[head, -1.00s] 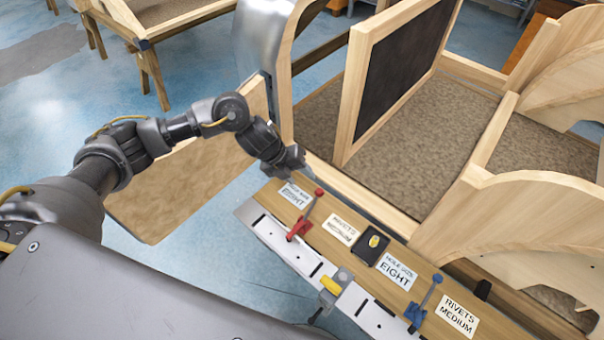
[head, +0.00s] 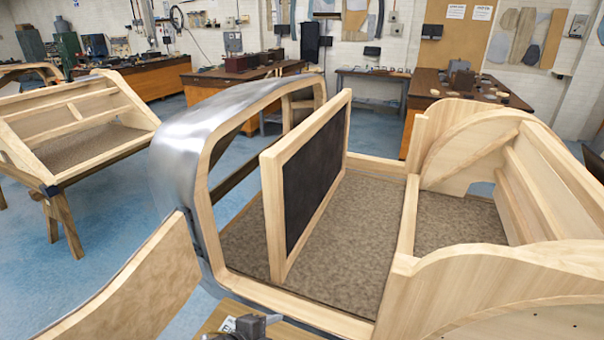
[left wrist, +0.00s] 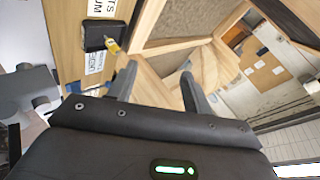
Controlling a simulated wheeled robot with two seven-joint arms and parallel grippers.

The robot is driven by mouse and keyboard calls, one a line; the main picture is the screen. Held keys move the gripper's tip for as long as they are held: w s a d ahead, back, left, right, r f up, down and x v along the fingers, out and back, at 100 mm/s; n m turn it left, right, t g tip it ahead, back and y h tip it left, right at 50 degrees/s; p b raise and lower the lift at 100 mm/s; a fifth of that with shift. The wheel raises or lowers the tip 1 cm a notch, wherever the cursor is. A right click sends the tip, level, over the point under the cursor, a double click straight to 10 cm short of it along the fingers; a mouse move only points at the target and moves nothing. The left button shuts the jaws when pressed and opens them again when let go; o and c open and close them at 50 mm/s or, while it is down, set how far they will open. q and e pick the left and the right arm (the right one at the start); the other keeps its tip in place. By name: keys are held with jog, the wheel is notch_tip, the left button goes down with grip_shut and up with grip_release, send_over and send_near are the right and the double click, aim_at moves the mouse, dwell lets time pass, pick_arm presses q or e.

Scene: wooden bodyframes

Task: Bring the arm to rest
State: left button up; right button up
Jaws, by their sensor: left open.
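My left gripper (left wrist: 158,80) is open in the left wrist view, with its two fingers apart and nothing between them. In the head view only a dark grey part of my left arm's end (head: 245,328) shows at the bottom edge, over the labelled wooden board (head: 216,318). In the left wrist view the board carries a black holder (left wrist: 104,37) with a yellow item, beside white labels, left of the fingers. My right gripper is not in view.
A wooden bodyframe (head: 235,225) with a metal-skinned arch and an upright dark panel (head: 310,175) fills the middle. An open wooden door (head: 140,285) juts out at lower left. Another wooden frame (head: 80,120) stands at far left. Workbenches line the back wall; blue floor is clear between.

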pick_arm(q)
jog(key=s+a+f+n+g+y, duration=0.2)
jog(key=s+a+f+n+y, duration=0.1)
jog(key=s+a+n, duration=0.7)
jog(key=s+a+f+n+g+y, duration=0.35)
jog(key=s+a+n, duration=0.5)
jog(key=s, duration=0.35)
jog(key=s+f+b+x, duration=0.1)
jog(key=s+b+x, duration=0.15)
jog(key=x, duration=1.05)
jog(key=s+a+f+b+x, duration=0.1)
jog(key=s+x, duration=0.3)
jog(key=x, duration=1)
jog(key=s+a+f+g+b, duration=0.1)
jog(key=s+f+b, duration=0.3)
jog(key=s+f, duration=1.3)
notch_tip(320, 180, down, 4)
jog(key=shift+s+a+r+g, duration=0.1)
jog(key=shift+s+a+g, duration=0.15)
jog(key=shift+a+g, duration=0.15)
